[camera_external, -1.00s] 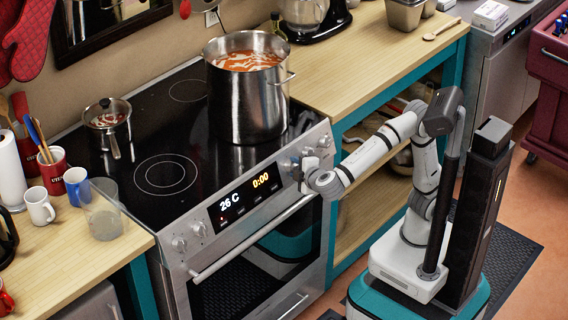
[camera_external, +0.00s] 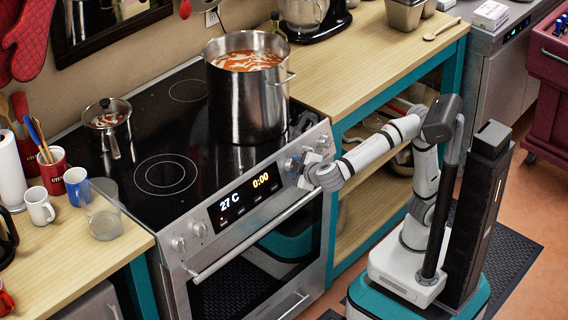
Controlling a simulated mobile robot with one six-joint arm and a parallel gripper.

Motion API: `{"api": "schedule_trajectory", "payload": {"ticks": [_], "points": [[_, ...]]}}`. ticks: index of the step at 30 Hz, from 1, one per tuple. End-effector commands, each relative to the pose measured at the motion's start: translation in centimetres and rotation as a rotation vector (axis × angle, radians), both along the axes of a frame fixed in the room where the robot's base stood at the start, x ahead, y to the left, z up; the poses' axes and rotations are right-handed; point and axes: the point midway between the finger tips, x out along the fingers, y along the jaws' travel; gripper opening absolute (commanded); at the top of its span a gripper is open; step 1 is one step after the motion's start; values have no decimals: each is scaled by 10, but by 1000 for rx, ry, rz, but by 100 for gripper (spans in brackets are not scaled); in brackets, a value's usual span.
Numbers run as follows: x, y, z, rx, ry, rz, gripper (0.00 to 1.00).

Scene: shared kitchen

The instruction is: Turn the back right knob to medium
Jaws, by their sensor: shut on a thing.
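The stove's front panel slopes along its edge, with two knobs at the left end. At its right end, one knob (camera_external: 290,164) shows left of my gripper and another knob (camera_external: 324,141) shows to its upper right. My gripper (camera_external: 306,157) is at this right end, shut on a knob. Its fingers are small and partly hidden, so I cannot tell which knob is between them. The knob markings are too small to read.
A small lidded pan (camera_external: 107,116) sits on the left of the cooktop. The oven handle (camera_external: 252,240) runs below the panel, which has a lit display (camera_external: 244,198) reading 27 C and 0:00. A wooden counter (camera_external: 365,65) adjoins on the right.

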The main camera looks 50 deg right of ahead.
Motion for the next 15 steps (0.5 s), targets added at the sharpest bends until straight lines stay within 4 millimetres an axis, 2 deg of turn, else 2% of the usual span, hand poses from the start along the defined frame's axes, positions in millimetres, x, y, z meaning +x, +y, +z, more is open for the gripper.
{"api": "schedule_trajectory", "payload": {"ticks": [5,6,12,15], "points": [[0,0,0,-2,0,-1,14],[0,0,0,-2,0,-1,40],[0,0,0,-2,0,0,56],[0,0,0,-2,0,0,58]]}}
